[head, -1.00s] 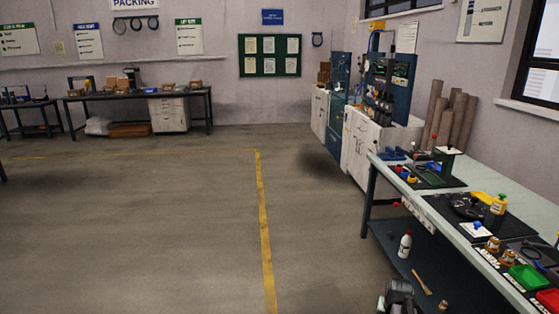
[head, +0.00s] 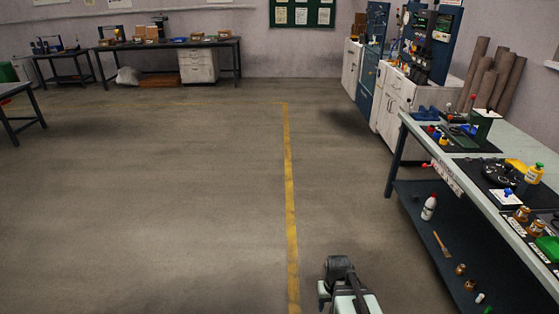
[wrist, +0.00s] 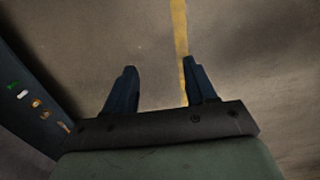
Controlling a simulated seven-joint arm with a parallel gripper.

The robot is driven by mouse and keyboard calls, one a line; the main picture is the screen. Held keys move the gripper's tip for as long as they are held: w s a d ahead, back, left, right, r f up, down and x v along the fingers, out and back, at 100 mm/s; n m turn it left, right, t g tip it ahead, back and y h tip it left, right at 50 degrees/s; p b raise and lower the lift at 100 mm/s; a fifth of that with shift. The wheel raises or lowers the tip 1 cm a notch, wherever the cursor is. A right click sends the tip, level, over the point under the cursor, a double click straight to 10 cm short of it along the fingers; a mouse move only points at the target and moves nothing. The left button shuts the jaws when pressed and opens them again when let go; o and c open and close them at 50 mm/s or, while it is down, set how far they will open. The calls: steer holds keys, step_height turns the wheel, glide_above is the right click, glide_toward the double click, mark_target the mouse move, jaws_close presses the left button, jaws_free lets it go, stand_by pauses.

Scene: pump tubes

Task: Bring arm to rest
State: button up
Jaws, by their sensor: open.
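My gripper (wrist: 160,78) shows in the wrist view with its two dark blue fingers spread apart. Nothing is between them, and bare floor with part of a yellow line lies beyond. In the head view, part of my arm shows at the bottom, right of the yellow floor line and left of the workbench. The fingers cannot be made out in the head view.
The workbench (head: 415,124) on the right holds pump parts and trays, with a white bottle (head: 429,207) on its lower shelf. White cabinets (head: 393,100) stand behind it. A packing table (head: 160,45) is at the back left. The floor (head: 150,200) in the middle is clear.

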steer(key=s+f+g, duration=0.3)
steer(key=s+f, duration=0.6)
steer(key=s, duration=0.5)
steer(key=s+f+g, duration=0.3)
steer(key=s+f, duration=0.7)
steer(key=s, duration=0.5)
steer(key=shift+g, duration=0.3)
steer(key=shift+d+f, duration=0.1)
